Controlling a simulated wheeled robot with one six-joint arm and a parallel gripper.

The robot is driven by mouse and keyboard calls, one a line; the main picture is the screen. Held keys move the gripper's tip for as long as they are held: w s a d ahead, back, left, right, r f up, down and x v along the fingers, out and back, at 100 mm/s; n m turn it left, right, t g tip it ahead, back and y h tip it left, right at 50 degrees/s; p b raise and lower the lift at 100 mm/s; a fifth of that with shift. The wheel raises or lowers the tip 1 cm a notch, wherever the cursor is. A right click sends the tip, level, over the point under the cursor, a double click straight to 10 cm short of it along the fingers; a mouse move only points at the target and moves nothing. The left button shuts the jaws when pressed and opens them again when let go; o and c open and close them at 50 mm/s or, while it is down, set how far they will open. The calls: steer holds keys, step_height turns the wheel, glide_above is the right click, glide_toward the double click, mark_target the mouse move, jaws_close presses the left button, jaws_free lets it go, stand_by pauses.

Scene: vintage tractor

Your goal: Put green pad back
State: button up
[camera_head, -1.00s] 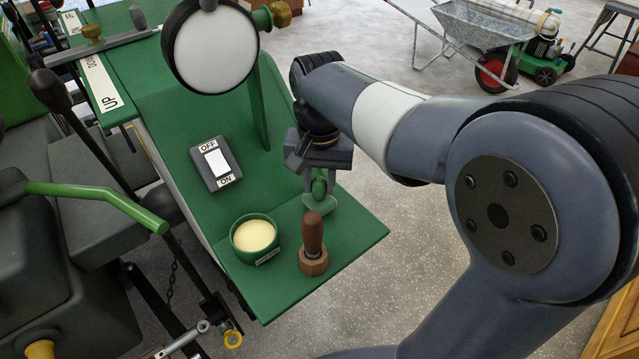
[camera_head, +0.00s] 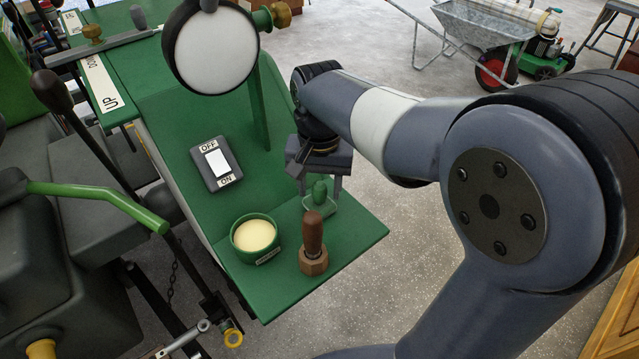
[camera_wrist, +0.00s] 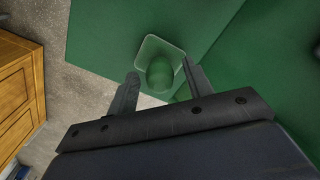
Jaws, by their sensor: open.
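The green pad (camera_head: 320,194) has a rounded knob on a square base with a pale rim. It rests on the green sloped panel (camera_head: 358,228), near the panel's right edge, behind the brown-handled stamp. In the wrist view the pad (camera_wrist: 160,72) shows from above, near the panel's edge. My gripper (camera_head: 320,186) is open just above the pad. In the wrist view my gripper's fingers (camera_wrist: 160,71) stand on either side of the knob with gaps, holding nothing.
A stamp with a wooden handle (camera_head: 313,240) and a green pot of cream-coloured stuff (camera_head: 255,236) stand close by on the panel. An OFF/ON switch (camera_head: 216,163) lies further up. A round white dial (camera_head: 212,50) stands behind. Open floor is to the right.

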mark_target(324, 187)
steer(key=shift+f, duration=0.2)
step_height(324, 187, up, 11)
steer(key=shift+s+d, duration=0.3)
steer(key=shift+d, duration=0.05)
